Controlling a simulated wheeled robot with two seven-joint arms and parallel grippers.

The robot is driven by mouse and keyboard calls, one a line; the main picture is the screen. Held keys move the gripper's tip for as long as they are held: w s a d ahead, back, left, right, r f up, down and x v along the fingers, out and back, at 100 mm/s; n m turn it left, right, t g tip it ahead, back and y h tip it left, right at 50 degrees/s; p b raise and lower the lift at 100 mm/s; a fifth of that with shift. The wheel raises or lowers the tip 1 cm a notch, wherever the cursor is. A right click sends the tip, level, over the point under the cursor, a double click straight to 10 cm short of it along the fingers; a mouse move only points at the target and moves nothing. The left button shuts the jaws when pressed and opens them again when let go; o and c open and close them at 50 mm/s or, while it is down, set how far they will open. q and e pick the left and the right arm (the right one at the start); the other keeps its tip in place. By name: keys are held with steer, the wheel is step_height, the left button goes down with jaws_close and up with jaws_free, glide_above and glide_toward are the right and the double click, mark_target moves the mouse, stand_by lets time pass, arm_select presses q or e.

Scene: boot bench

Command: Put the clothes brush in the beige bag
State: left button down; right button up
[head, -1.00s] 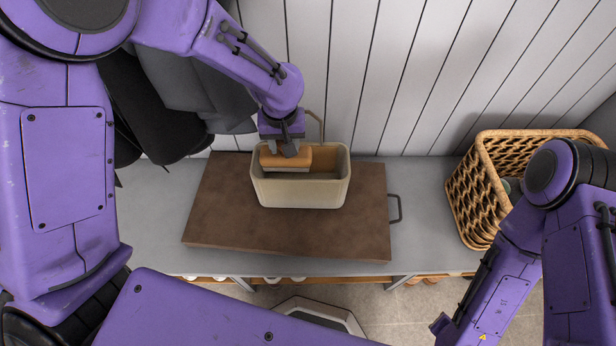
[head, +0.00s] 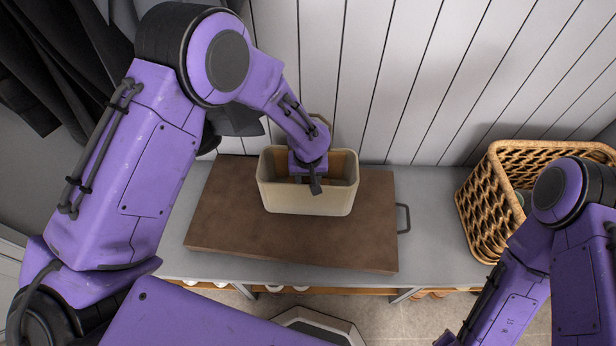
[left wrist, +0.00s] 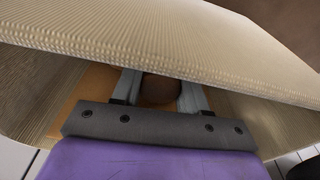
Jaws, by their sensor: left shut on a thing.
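The beige bag (head: 308,202) stands upright and open on a brown board on the bench. My left gripper (head: 315,186) reaches down inside the bag's opening and is shut on the clothes brush. The brush is hidden from the head view by the gripper and the bag's front wall.
The brown board (head: 240,225) lies on the grey bench (head: 425,240), with a dark handle at its right. A wicker basket (head: 480,215) stands at the right end. White plank wall rises behind. Dark clothes (head: 50,60) hang at the upper left.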

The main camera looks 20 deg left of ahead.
arm_select(q)
steer(key=shift+f, duration=0.1)
steer(key=c, duration=0.6)
jaws_free()
steer(key=r, duration=0.4)
steer(key=s+r+p, duration=0.1)
steer(key=r, duration=0.7)
steer(key=shift+s+d+r+p, duration=0.1)
steer(key=shift+s+d+p, duration=0.15)
steer(key=shift+p, duration=0.1)
